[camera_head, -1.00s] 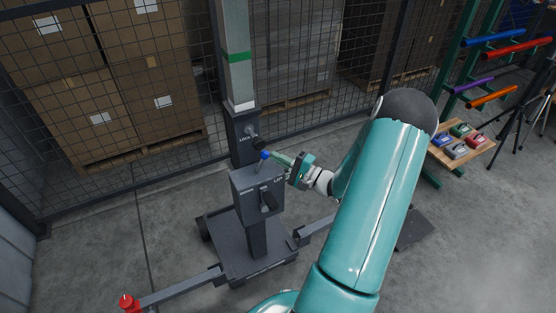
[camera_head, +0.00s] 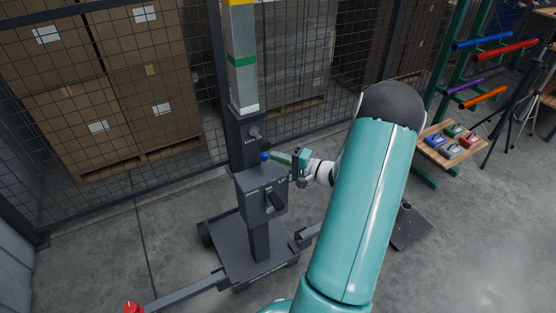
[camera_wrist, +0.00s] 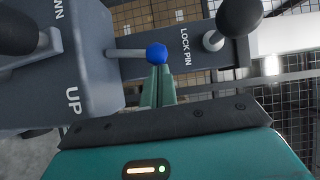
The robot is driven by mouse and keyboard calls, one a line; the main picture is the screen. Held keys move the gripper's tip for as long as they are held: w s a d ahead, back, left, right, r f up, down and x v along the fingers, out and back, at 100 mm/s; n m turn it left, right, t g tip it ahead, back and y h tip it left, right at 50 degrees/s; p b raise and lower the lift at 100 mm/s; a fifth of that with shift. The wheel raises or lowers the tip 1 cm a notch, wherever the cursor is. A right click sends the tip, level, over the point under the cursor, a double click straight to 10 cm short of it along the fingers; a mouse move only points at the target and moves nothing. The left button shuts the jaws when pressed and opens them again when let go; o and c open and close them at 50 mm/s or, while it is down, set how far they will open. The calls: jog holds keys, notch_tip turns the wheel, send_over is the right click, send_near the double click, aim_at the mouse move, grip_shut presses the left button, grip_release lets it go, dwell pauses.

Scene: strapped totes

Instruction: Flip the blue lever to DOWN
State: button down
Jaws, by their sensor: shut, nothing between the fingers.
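The blue lever is a thin grey rod with a round blue knob (camera_head: 264,156), standing up from the top of a dark grey control box (camera_head: 247,192) on a post. In the wrist view the blue knob (camera_wrist: 156,53) sits at the rod's end, right at my fingertips. My gripper (camera_head: 274,157) is shut and empty, with its fingertips at the right of the knob. They seem to touch or nearly touch it; I cannot tell which. The box carries UP and DOWN lettering beside a black handle (camera_wrist: 18,32).
A black lock-pin knob (camera_head: 254,133) on the column is just above the lever, close to my gripper. The post stands on a wheeled base (camera_head: 230,250) with a red-capped leg (camera_head: 132,307). A mesh fence is behind. A small table (camera_head: 455,157) with coloured boxes stands right.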

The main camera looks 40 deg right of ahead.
jog(key=shift+w+a+r+n+g, duration=0.15)
jog(key=shift+a+r+n+g, duration=0.15)
jog(key=shift+a+n+g, duration=0.2)
jog(key=shift+w+a+r+n+g, duration=0.15)
jog(key=shift+a+r+n+g, duration=0.2)
jog(key=shift+n, duration=0.25)
jog(key=shift+w+a+r+n+g+h, duration=0.15)
jog(key=shift+a+n+g+h, duration=0.15)
jog(key=shift+a+n+h, duration=0.25)
jog(key=shift+w+a+r+n+g+h, duration=0.15)
jog(key=shift+a+n+g+h, duration=0.1)
jog(key=shift+a+n+h, duration=0.3)
jog(key=shift+w+a+f+n+g, duration=0.15)
jog(key=shift+a+n+g, duration=0.15)
jog(key=shift+a, duration=0.2)
jog(key=shift+w+a, duration=0.1)
jog(key=shift+a, duration=0.3)
